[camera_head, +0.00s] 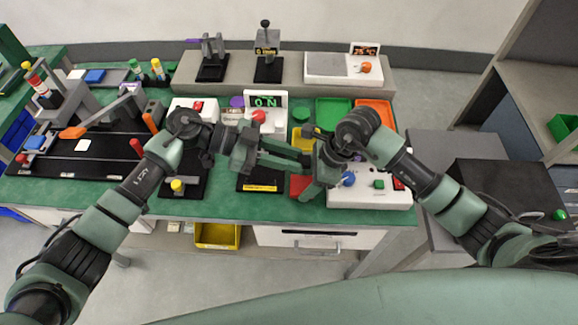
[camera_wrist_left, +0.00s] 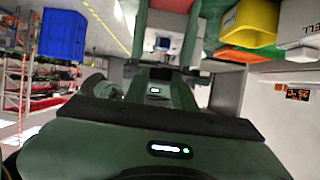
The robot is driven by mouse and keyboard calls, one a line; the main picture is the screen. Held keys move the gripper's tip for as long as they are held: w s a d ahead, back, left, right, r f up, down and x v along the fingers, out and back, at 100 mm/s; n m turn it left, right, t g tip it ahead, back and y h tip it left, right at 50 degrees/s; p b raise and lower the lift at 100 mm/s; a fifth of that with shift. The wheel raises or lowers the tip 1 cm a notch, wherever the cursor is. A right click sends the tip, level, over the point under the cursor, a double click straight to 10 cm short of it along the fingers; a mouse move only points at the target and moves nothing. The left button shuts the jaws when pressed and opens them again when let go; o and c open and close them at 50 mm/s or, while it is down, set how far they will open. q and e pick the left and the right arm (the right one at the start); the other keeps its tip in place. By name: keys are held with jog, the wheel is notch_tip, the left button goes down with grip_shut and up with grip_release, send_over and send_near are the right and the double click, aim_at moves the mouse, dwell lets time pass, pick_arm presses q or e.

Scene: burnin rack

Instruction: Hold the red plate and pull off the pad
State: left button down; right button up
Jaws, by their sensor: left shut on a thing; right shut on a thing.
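A flat red piece (camera_head: 299,184), which looks like the red plate, shows beside my right gripper's fingers, partly covered by them. My left gripper (camera_head: 304,160) reaches in from the left, just above the red piece in the picture. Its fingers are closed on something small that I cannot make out. My right gripper (camera_head: 308,193) points down and to the left, its fingers closed at the red piece's right side. The two grippers are close together. The pad cannot be told apart. In the left wrist view a dark red patch (camera_wrist_left: 170,5) shows between the fingers.
A white box with buttons (camera_head: 370,197) stands right of the grippers. Yellow (camera_head: 300,138), green (camera_head: 333,112) and orange (camera_head: 384,108) trays lie behind. A green-lit display (camera_head: 265,101) stands behind my left gripper. Black fixtures crowd the left bench.

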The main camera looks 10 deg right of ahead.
pick_arm(q)
jog(key=shift+r, duration=0.3)
pick_arm(e)
jog(key=o, duration=1.4)
